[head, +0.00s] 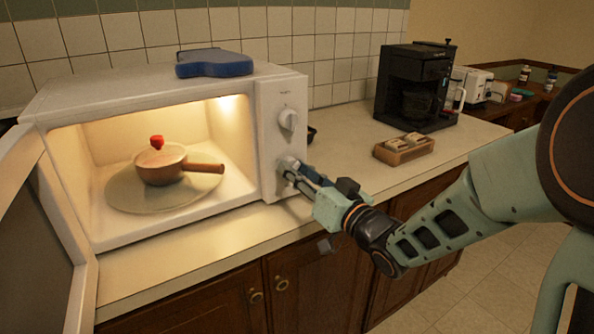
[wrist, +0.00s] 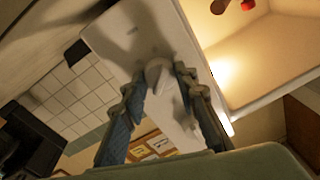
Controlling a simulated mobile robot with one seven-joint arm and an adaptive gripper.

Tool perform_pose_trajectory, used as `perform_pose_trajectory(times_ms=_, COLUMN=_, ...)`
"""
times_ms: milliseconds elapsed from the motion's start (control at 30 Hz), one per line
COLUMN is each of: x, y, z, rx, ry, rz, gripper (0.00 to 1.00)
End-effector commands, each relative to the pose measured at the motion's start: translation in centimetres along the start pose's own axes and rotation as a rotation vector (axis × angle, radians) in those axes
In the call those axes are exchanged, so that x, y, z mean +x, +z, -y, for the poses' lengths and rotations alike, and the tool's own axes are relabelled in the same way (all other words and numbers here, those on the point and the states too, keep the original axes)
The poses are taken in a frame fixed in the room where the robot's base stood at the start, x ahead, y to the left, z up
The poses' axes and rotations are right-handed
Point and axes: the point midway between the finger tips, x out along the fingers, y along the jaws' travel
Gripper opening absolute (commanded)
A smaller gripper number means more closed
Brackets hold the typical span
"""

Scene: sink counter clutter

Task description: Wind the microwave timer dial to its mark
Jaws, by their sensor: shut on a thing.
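The white microwave (head: 130,92) stands on the counter with its door (head: 45,220) swung open and its inside lit. Its right-hand panel carries an upper dial (head: 288,118) and, below it, the lower timer dial, mostly hidden by my fingers in the head view. My gripper (head: 292,168) reaches the lower part of the panel from the right and is shut on this dial. In the wrist view a pale dial (wrist: 157,72) shows between my two fingertips (wrist: 160,76). The timer mark is too small or hidden to make out.
A brown pan (head: 160,170) with a red thing on it sits on the microwave's turntable (head: 125,195). A blue folded item (head: 214,63) lies on top. A black coffee maker (head: 412,88) and a small wooden box (head: 404,152) stand right on the counter.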

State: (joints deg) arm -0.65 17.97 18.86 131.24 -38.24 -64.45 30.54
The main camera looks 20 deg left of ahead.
Motion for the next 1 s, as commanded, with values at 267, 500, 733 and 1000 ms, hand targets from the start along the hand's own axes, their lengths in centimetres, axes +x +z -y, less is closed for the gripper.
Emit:
perform_pose_trajectory(times_ms=267, x=0.0, y=0.1, z=0.0, rx=-0.001, ry=0.001, rz=0.001, gripper=0.45)
perform_pose_trajectory(times_ms=500, x=-0.1, y=0.0, z=0.0, rx=-0.001, ry=0.001, rz=0.001, gripper=0.45)
perform_pose_trajectory(times_ms=733, x=-2.9, y=0.0, z=-0.1, rx=-0.002, ry=0.003, rz=0.000, gripper=0.45)
perform_pose_trajectory(times_ms=1000, x=-6.8, y=0.0, z=-0.1, rx=-0.001, ry=0.002, rz=0.001, gripper=0.45)
